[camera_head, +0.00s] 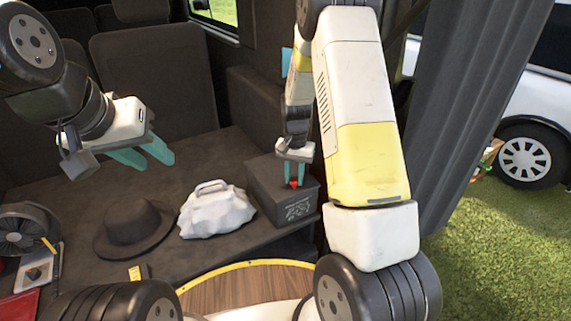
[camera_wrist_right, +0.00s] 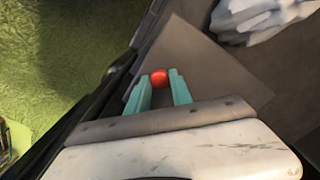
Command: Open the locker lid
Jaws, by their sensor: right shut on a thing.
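The locker (camera_head: 287,203) is a dark grey box on the dark bench, and its lid (camera_head: 302,189) looks closed. A small red knob (camera_head: 293,184) sits on top of the lid. My right gripper (camera_head: 295,172) points down at the lid and is shut on the red knob. In the right wrist view the knob (camera_wrist_right: 159,78) shows between the teal fingertips of my right gripper (camera_wrist_right: 164,80), with the grey lid (camera_wrist_right: 215,75) beyond. My left gripper (camera_head: 152,155) hangs above the bench at the left, with its teal fingers apart and nothing between them.
A white crumpled bag (camera_head: 215,210) and a dark hat (camera_head: 133,228) lie left of the locker. A black fan-like object (camera_head: 24,230) is at the far left. A round wooden surface (camera_head: 245,287) is in front. A grey curtain (camera_head: 460,110) hangs at the right.

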